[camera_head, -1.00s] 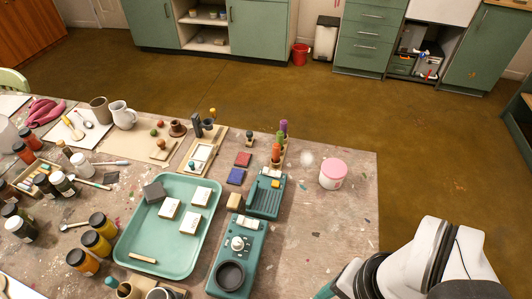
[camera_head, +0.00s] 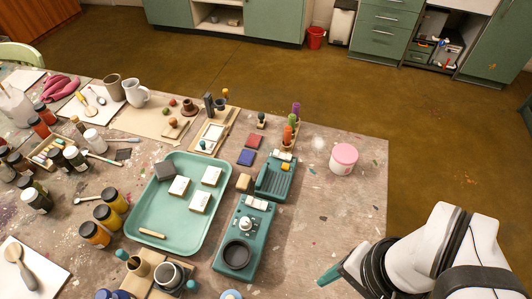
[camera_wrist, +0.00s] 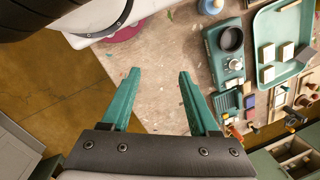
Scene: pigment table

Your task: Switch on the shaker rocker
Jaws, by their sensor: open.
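The shaker is a teal box (camera_head: 226,265) with a dark round cup (camera_head: 237,254), a pale knob (camera_head: 245,224) and a whitish rocker (camera_head: 257,203) at its far end. Whether the rocker is on or off is too small to tell. In the wrist view the shaker (camera_wrist: 215,45) lies right of my gripper, with the dark cup (camera_wrist: 231,39) toward the top. My gripper (camera_wrist: 158,74) is open and empty, its teal fingers apart above bare tabletop. In the head view its teal tip (camera_head: 330,275) is right of the shaker, clear of it.
A second teal device (camera_head: 273,180) with a ribbed top stands just beyond the shaker. A teal tray (camera_head: 150,215) with several pale blocks is at its left. A pink-lidded jar (camera_head: 343,158) stands near the right table edge. Tabletop (camera_head: 310,225) between shaker and gripper is clear.

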